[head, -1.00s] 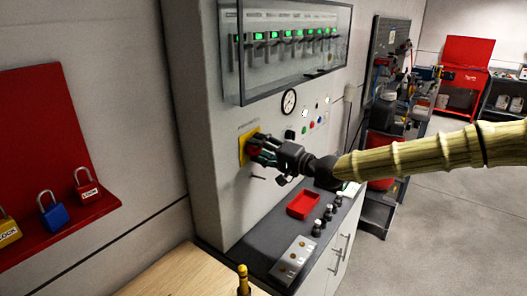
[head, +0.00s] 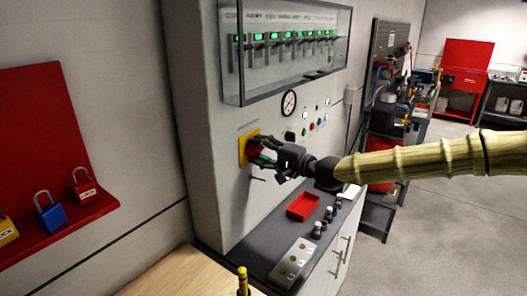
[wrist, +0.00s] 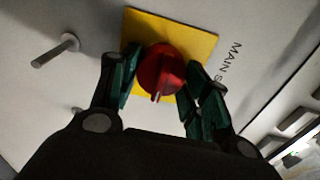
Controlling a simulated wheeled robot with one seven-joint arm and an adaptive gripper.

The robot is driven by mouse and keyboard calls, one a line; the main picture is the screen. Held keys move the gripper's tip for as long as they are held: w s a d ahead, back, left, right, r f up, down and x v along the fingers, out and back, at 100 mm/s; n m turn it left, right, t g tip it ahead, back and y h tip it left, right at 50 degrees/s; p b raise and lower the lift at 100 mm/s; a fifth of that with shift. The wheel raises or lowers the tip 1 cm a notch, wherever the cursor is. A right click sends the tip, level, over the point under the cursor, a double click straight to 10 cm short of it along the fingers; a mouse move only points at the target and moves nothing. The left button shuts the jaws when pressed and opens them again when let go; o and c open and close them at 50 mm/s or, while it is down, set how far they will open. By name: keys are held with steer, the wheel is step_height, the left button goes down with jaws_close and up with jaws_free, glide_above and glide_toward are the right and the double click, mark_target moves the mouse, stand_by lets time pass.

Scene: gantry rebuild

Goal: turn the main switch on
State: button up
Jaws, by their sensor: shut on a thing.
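The main switch (wrist: 160,74) is a red rotary knob on a yellow square plate (wrist: 196,35), on the grey panel front. In the wrist view the knob sits between the two dark green fingers of my gripper (wrist: 160,85), and part of the lettering "MAIN S" shows beside the plate. In the head view my gripper (head: 263,152) is at the knob and covers most of it; the yellow plate (head: 243,152) shows at its left edge. My gripper is shut on the knob.
A metal peg (wrist: 55,50) sticks out of the panel near the plate. A clear cover (head: 295,75) juts out above, over a row of green-lit switches. A red tray (head: 303,206) is on the ledge below. A red shelf (head: 85,212) with padlocks is at left.

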steer(key=o, duration=0.8)
steer(key=shift+w+r, duration=0.1)
steer(key=shift+r, duration=0.15)
steer(key=shift+o, duration=0.9)
steer(key=shift+a+f, duration=0.1)
steer(key=shift+f, duration=0.05)
steer(key=v, duration=1.2)
